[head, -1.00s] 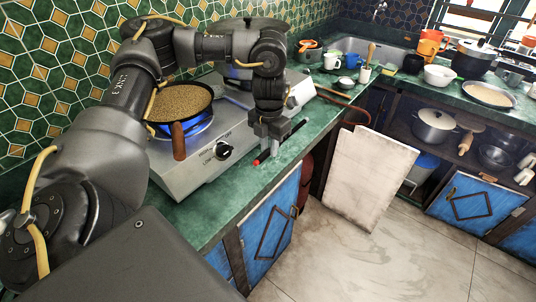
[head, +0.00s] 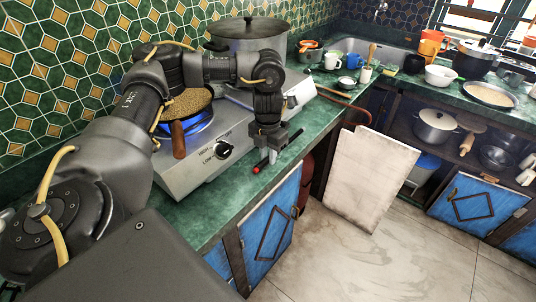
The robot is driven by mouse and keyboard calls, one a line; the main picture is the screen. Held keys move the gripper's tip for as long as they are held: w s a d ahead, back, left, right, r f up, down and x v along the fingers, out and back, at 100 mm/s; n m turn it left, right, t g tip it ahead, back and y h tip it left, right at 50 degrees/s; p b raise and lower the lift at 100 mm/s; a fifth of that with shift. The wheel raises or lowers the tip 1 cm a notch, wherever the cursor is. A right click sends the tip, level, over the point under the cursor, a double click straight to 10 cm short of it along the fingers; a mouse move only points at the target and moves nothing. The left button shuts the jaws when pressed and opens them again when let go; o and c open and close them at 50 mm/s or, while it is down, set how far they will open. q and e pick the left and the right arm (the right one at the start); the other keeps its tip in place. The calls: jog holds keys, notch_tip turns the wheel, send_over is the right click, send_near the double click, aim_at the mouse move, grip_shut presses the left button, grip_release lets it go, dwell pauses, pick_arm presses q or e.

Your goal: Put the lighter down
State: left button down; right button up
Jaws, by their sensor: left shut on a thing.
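The lighter (head: 261,165) is a thin dark stick with a red end. It is low over the front edge of the green counter (head: 235,187), right of the hotplate's knob. My left gripper (head: 273,157) points down and is shut on the lighter, with the red end sticking out to the lower left. The fingers hide the lighter's middle. I cannot tell whether the lighter touches the counter. My right gripper is out of view.
The gas hotplate (head: 190,178) has a lit blue flame under a pan of grain (head: 188,104) with a wooden handle (head: 178,140). A large lidded pot (head: 248,36) stands behind my arm. A hose (head: 345,103) and a leaning white board (head: 365,175) are to the right.

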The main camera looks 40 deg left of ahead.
pick_arm(q)
jog(key=shift+f, duration=0.2)
jog(key=c, duration=1.3)
grip_release()
jog(key=shift+o, duration=0.2)
jog(key=shift+r, duration=0.1)
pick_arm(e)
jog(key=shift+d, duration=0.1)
pick_arm(q)
notch_tip(320, 180, up, 12)
jog(key=p, duration=0.2)
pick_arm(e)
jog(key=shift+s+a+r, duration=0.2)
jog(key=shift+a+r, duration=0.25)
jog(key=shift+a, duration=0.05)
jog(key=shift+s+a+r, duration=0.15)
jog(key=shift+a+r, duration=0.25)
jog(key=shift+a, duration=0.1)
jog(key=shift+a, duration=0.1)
